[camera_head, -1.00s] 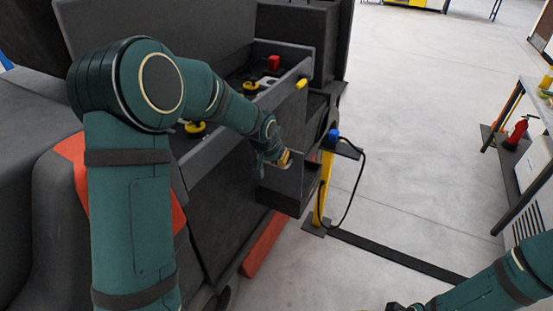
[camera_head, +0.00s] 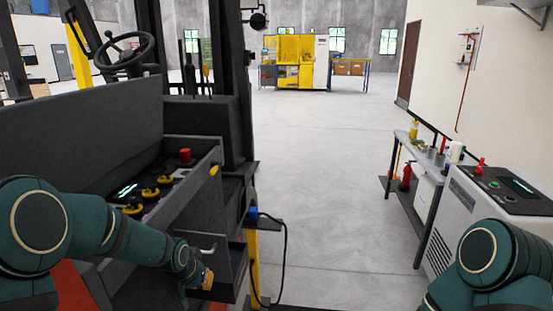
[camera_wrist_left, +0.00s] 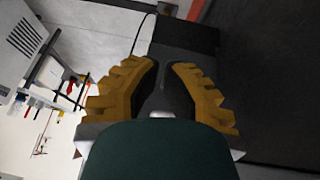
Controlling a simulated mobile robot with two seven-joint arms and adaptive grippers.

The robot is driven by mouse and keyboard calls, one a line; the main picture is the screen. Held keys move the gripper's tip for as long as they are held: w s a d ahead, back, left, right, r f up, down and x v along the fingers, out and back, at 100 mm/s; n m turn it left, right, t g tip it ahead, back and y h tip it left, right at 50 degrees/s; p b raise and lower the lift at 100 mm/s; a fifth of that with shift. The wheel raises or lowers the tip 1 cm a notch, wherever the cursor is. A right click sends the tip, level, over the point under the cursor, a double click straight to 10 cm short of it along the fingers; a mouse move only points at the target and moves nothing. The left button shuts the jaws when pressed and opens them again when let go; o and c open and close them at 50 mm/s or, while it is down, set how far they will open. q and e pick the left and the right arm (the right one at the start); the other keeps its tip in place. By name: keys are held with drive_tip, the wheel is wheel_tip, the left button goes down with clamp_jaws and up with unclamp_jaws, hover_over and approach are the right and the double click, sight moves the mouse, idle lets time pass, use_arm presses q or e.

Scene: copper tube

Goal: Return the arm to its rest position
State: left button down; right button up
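My left arm (camera_head: 110,235) comes in from the left in the head view and reaches beside the dark vehicle. My left gripper (camera_head: 207,280) is small there, in front of the vehicle's open grey compartment (camera_head: 226,268). In the left wrist view its two orange-yellow fingers (camera_wrist_left: 164,66) stand apart with a gap between the tips and nothing held. My right arm (camera_head: 490,265) shows bent at the bottom right; its gripper is out of view.
The forklift-like vehicle (camera_head: 70,140) fills the left, with a tray of yellow knobs (camera_head: 150,192) and a red button (camera_head: 185,155). A yellow post (camera_head: 254,265) with a cable stands beside it. A bench (camera_head: 428,165) and grey cabinet (camera_head: 450,210) are at right. The middle floor is clear.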

use_arm(q)
drive_tip(key=s+d+f+n+g+h, duration=0.1)
drive_tip(key=s+d+f, duration=0.5)
drive_tip(key=s, duration=0.5)
drive_tip(key=s+d+f+n+g+h, duration=0.1)
drive_tip(key=s+d+f+g, duration=0.1)
drive_tip(key=s+d+f, duration=0.5)
drive_tip(key=s+f, duration=0.4)
drive_tip(key=s, duration=0.1)
drive_tip(key=shift+s+d+f+h, duration=0.2)
drive_tip(key=shift+s+f+h, duration=0.05)
drive_tip(key=shift+s+h, duration=0.05)
idle(0.4)
